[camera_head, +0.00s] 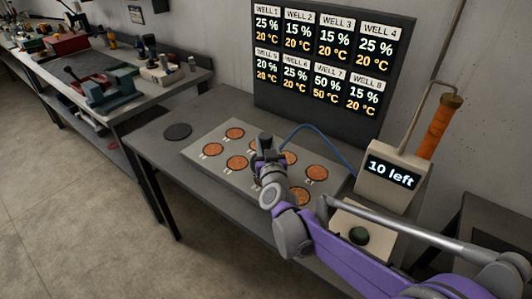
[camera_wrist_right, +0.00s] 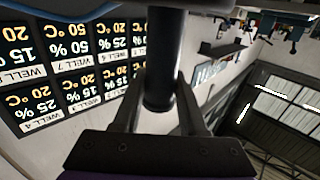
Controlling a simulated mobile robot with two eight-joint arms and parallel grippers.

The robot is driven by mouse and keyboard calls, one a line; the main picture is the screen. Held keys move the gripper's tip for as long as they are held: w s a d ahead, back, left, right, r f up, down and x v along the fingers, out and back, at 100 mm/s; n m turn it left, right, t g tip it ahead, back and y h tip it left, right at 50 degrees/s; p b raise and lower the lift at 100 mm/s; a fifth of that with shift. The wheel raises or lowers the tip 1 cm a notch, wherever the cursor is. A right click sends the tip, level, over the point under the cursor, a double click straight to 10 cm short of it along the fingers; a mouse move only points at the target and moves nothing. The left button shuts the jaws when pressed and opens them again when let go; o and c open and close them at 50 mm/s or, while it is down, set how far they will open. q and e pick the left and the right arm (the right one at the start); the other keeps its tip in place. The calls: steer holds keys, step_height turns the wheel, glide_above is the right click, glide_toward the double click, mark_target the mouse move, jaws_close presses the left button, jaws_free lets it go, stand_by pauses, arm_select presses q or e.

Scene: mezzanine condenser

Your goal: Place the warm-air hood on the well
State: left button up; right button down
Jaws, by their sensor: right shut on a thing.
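The wells are several round orange-brown discs in a light plate (camera_head: 205,151) on the dark table; one well (camera_head: 235,133) shows at its far left. My right gripper (camera_head: 265,155) is over the middle of the plate and hides part of it. In the right wrist view the fingers (camera_wrist_right: 160,105) are shut on a dark round post, which I take as the handle of the warm-air hood (camera_wrist_right: 165,50). It joins a wide dark part at the picture's top. A blue hose (camera_head: 318,131) runs from near the gripper to the right. Whether the hood touches a well is hidden. My left gripper is out of view.
A black board (camera_head: 330,60) behind lists the wells; Well 7 reads 50 %. A box (camera_head: 390,175) reads "10 left", with an orange cylinder (camera_head: 440,127) behind. A dark green button (camera_head: 358,235) sits front right. A dark disc (camera_head: 177,131) lies left of the plate.

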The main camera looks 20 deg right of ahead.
steer(key=shift+f, duration=1.6)
steer(key=shift+f, duration=0.1)
steer(key=shift+c, duration=2.3)
jaws_free()
